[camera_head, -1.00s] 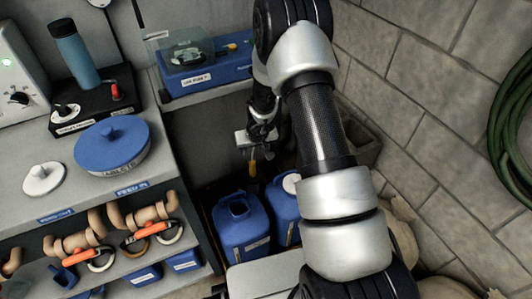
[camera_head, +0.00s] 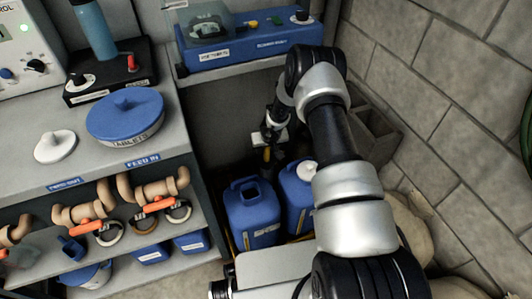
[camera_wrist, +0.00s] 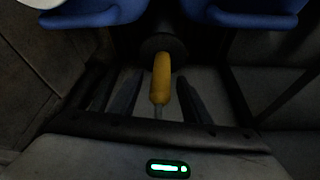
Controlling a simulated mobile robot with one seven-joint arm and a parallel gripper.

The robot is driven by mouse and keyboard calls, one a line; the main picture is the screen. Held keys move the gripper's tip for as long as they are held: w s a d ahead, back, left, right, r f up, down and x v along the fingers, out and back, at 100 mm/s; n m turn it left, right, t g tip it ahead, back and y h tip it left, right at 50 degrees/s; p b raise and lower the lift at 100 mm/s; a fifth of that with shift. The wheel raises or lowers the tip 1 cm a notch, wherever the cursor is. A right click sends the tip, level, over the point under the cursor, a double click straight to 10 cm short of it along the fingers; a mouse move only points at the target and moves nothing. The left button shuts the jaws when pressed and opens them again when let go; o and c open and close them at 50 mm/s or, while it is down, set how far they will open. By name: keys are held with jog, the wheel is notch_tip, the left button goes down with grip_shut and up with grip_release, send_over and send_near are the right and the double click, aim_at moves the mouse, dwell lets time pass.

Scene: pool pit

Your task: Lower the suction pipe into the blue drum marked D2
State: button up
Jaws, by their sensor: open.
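A yellow grip (camera_wrist: 161,80) with a thin metal shaft, probably the suction pipe's handle, lies between the spread dark fingers of my gripper (camera_wrist: 159,92) in the wrist view. The fingers stand apart from it on both sides. In the head view the yellow part (camera_head: 267,155) is small beneath my gripper, above and behind the drums. A blue drum (camera_head: 252,215) with an open square mouth stands at left, and a second blue drum (camera_head: 297,195) with a white cap stands at right. Their labels are too small to read, so I cannot tell which is D2. The pipe's lower end is hidden.
A shelf unit (camera_head: 190,158) with valves and blue bins stands left of the drums. A shelf with a blue case (camera_head: 250,45) is above and behind. A block wall (camera_head: 430,100) and sacks (camera_head: 405,215) are at right. A grey flat surface (camera_head: 275,265) lies in front.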

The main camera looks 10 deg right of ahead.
jog(key=shift+x, duration=1.15)
